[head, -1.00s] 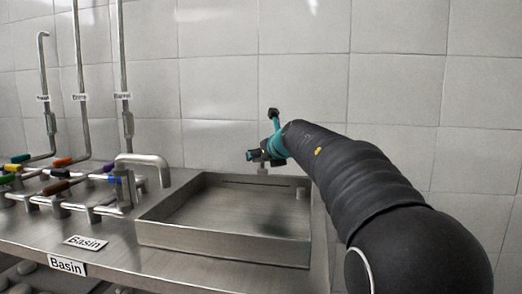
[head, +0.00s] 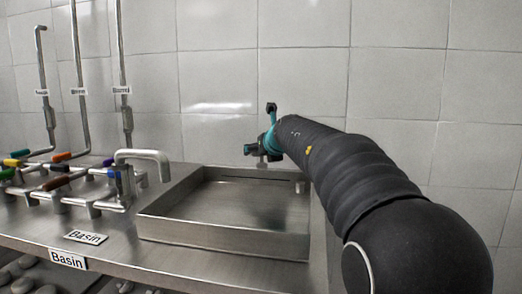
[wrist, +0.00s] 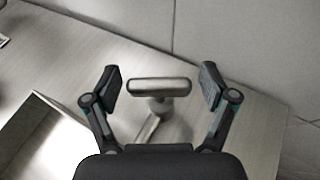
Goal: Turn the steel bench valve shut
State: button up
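The steel valve handle (wrist: 160,86) is a short grey bar in the wrist view, on a round stem above the steel bench. It lies crosswise, its ends pointing towards my two fingers. My gripper (wrist: 160,87) is open, with one finger beyond each end of the bar; gaps show on both sides. In the head view my gripper (head: 258,148) is behind the far rim of the steel basin, and the valve is mostly hidden there.
The open steel basin (head: 225,240) stands in front of my gripper. To the left are a bent spout (head: 145,155) and several pipes with coloured handles. A tiled wall (head: 215,85) rises close behind. Bare bench (wrist: 255,135) shows right of the valve.

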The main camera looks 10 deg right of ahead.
jog(key=shift+r, duration=0.1)
jog(key=v, duration=1.2)
jog(key=shift+a, duration=0.1)
